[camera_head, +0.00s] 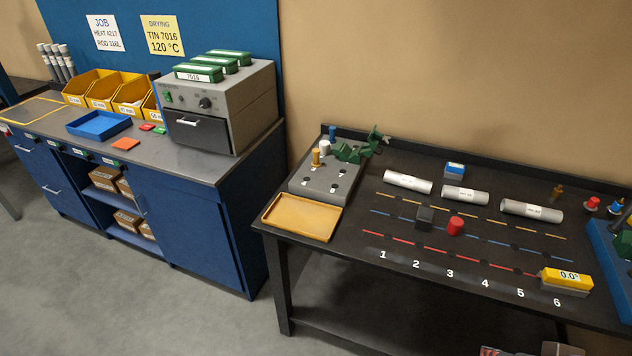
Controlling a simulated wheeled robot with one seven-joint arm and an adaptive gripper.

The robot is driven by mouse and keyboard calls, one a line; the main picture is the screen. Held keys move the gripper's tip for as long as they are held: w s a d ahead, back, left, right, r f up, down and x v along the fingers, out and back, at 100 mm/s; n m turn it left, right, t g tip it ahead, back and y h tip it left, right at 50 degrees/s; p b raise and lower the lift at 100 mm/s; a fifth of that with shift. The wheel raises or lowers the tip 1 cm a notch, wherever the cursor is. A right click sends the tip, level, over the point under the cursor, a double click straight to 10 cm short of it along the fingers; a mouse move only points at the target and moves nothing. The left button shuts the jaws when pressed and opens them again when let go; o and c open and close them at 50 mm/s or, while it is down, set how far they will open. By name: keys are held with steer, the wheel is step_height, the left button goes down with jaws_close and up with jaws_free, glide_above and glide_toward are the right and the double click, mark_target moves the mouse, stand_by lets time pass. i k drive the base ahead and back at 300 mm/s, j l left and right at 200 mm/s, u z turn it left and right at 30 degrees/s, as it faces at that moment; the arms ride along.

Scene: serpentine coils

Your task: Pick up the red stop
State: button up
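A short red cylinder (456,226), which looks like the red stop, stands upright on the black bench (345,240). My gripper is not in view.
Light grey labelled cylinders (408,182) lie behind the red stop. A yellow level reading 0.0° (567,280) is near number 6. A wooden tray (283,238) is at the bench's left end. A blue cabinet (190,205) with a grey oven (215,115) stands left.

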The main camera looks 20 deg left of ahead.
mark_target(456, 224)
steer(key=i+l, duration=0.3)
steer(key=i, duration=0.25)
steer(key=i+l, duration=0.35)
steer(key=i, duration=0.2)
steer(key=i+j+u, duration=0.05)
